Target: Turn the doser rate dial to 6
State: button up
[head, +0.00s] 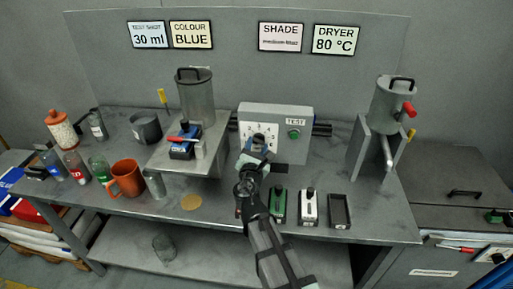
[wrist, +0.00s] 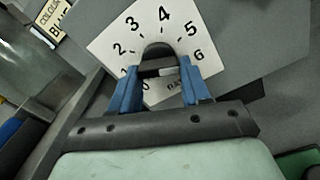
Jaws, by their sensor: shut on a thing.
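The doser (head: 290,115) is a grey box on the bench with a white dial plate (head: 245,128) on its front. In the wrist view the dial plate (wrist: 110,42) shows 2 to 6 clearly, with the 1 and the 0 partly covered. The dark dial knob (wrist: 157,47) sits in the middle of the plate. My gripper (wrist: 160,68) has its blue fingers on either side of the knob and is shut on it. In the head view my gripper (head: 256,149) covers part of the dial. I cannot tell which number the knob's mark points at.
A green button (head: 293,134) under a TEST label is right of the dial. A metal stand (head: 167,158) with a canister (head: 196,97) is to the left. Several small holders, including a green one (head: 278,206), line the front edge. An orange mug (head: 128,178) stands at left.

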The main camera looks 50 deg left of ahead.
jog(key=shift+m, duration=0.6)
jog(key=o, duration=1.1)
jog(key=shift+c, duration=0.2)
jog(key=shift+s, duration=0.1)
jog(key=v, duration=1.3)
jog(key=shift+s+d, duration=0.2)
jog(key=shift+d, duration=0.05)
